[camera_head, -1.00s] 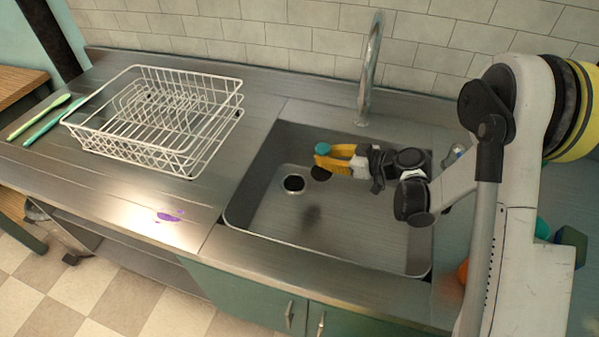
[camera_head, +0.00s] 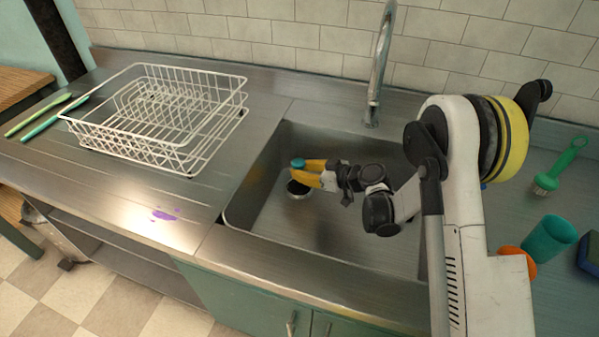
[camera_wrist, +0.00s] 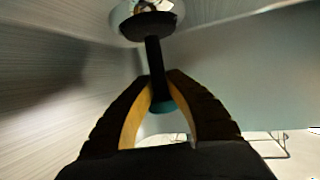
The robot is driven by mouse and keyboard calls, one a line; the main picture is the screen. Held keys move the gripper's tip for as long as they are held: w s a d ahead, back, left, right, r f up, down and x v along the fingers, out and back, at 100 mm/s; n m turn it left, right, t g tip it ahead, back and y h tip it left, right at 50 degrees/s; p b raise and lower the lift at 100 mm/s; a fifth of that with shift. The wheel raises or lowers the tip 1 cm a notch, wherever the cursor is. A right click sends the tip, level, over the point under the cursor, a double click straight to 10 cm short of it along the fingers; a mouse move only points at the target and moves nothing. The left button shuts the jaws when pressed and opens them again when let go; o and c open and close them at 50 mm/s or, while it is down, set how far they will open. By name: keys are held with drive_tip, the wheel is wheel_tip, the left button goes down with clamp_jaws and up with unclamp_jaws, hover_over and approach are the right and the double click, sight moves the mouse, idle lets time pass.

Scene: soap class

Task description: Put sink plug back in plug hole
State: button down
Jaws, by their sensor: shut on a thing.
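The sink plug (camera_wrist: 153,60) has a teal knob, a thin dark stem and a wide black disc. My gripper (camera_wrist: 160,85) is shut on the plug near its knob, with a yellow-lined finger on each side. In the wrist view the disc end points toward the metal plug hole (camera_wrist: 122,12), which lies beyond it and is partly covered by it. In the head view the teal knob (camera_head: 298,163) shows at my fingertips, over the plug hole (camera_head: 298,196) at the sink's left. I cannot tell whether the disc touches the hole rim.
The steel sink (camera_head: 330,235) is otherwise empty. A tap (camera_head: 381,65) stands behind it. A white dish rack (camera_head: 160,110) sits on the left drainer, by a purple stain (camera_head: 164,215). A green brush (camera_head: 560,165) and teal cup (camera_head: 549,240) are at the right.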

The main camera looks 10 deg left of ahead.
drive_tip(key=c, duration=1.5)
unclamp_jaws()
drive_tip(key=s+d+r+m+h+p, duration=0.1)
drive_tip(key=s+d+r+m+h, duration=0.3)
drive_tip(key=d+r, duration=0.5)
drive_tip(key=s+d+r+m+h+p, duration=0.2)
drive_tip(key=s+d+r, duration=0.4)
drive_tip(key=d+r, duration=0.25)
drive_tip(key=s+d+r+m+h, duration=0.1)
drive_tip(key=s+d+m+h, duration=0.1)
drive_tip(key=s+d, duration=0.2)
drive_tip(key=s+d+r+m+t+h, duration=0.1)
drive_tip(key=s+d+r+m+h, duration=0.1)
drive_tip(key=s+d, duration=0.3)
drive_tip(key=s+d+r+m+h, duration=0.2)
drive_tip(key=s+d, duration=0.3)
drive_tip(key=s, duration=0.5)
drive_tip(key=shift+s+d+m+t, duration=0.15)
drive_tip(key=shift+s+m+t, duration=0.2)
drive_tip(key=shift+m, duration=0.15)
drive_tip(key=shift+f, duration=0.1)
